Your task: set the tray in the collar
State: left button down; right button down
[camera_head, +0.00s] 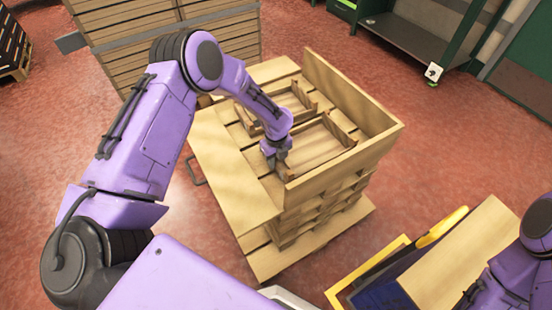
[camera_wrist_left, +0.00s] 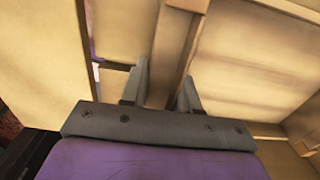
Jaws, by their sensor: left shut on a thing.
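The wooden collar (camera_head: 345,163) stands on a stack of pallets in the middle of the head view, with its tall walls at the right and front. A shallow slatted wooden tray (camera_head: 313,147) is inside the collar walls, at the near side. My left gripper (camera_head: 279,164) is at the tray's left end, shut on its rim. In the left wrist view, the two grey fingers (camera_wrist_left: 163,92) stand on either side of a wooden strip of the tray (camera_wrist_left: 177,45). Whether the tray rests on the bottom is hidden. My right gripper is out of view.
Another wooden tray (camera_head: 295,101) lies behind the held one. A flat wooden panel (camera_head: 232,190) is at the collar's left. A large slatted crate (camera_head: 130,30) stands behind. A yellow-edged container (camera_head: 370,268) and a board (camera_head: 465,255) are at lower right. Red floor is open around.

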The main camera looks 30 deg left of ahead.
pick_arm(q)
jog(key=c, duration=0.8)
grip_release()
jog(key=shift+c, duration=0.2)
notch_tip(320, 180, up, 12)
